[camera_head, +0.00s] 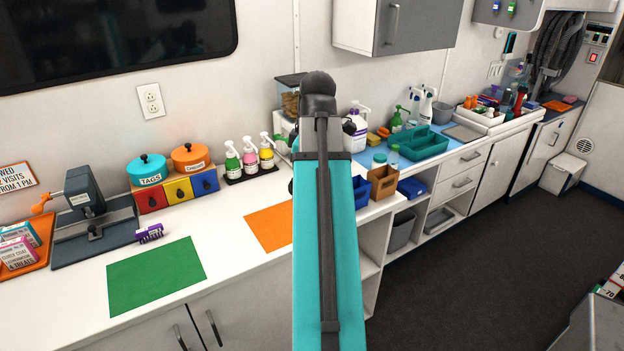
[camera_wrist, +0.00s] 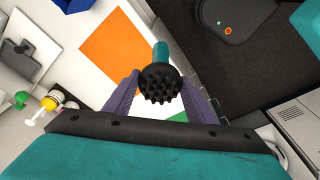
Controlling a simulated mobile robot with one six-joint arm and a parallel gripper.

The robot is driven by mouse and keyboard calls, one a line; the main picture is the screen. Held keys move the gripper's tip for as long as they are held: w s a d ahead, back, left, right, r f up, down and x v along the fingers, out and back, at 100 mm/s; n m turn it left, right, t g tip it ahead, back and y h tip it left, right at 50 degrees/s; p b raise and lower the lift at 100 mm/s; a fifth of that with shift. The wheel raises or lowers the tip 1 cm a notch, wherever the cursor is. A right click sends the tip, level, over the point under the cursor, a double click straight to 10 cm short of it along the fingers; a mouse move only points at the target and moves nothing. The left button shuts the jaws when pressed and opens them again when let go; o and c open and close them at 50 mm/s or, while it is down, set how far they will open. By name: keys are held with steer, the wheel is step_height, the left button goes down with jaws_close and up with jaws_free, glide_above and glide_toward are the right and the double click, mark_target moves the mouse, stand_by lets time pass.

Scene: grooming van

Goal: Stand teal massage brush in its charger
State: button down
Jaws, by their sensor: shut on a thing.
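The teal massage brush (camera_wrist: 160,54) is in the wrist view, between the two purple fingers of my gripper (camera_wrist: 161,80). My gripper is shut on it. Its round black head with many nubs faces the wrist camera, and its teal handle points away over the counter edge, near the orange mat. In the head view my arm hides the brush and gripper. I cannot make out a charger for the brush with certainty in either view; my teal arm covers part of the counter.
The counter (camera_head: 80,328) bears a green mat (camera_head: 155,275) and an orange mat (camera_head: 268,228), both bare where visible. Pump bottles (camera_head: 249,158), colored drawers (camera_head: 178,191) and canisters line the wall. Dark floor (camera_head: 470,270) is open at right.

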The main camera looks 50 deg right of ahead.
steer(key=w+a, duration=1.5)
steer(key=w, duration=0.4)
steer(key=w+a, duration=0.6)
steer(key=a, duration=0.6)
steer(key=w+a+f+n, duration=0.1)
steer(key=w+a, duration=0.4)
steer(key=a, duration=0.7)
steer(key=shift+w+a, duration=0.15)
steer(key=shift+w, duration=0.2)
steer(key=shift+s+f, duration=0.1)
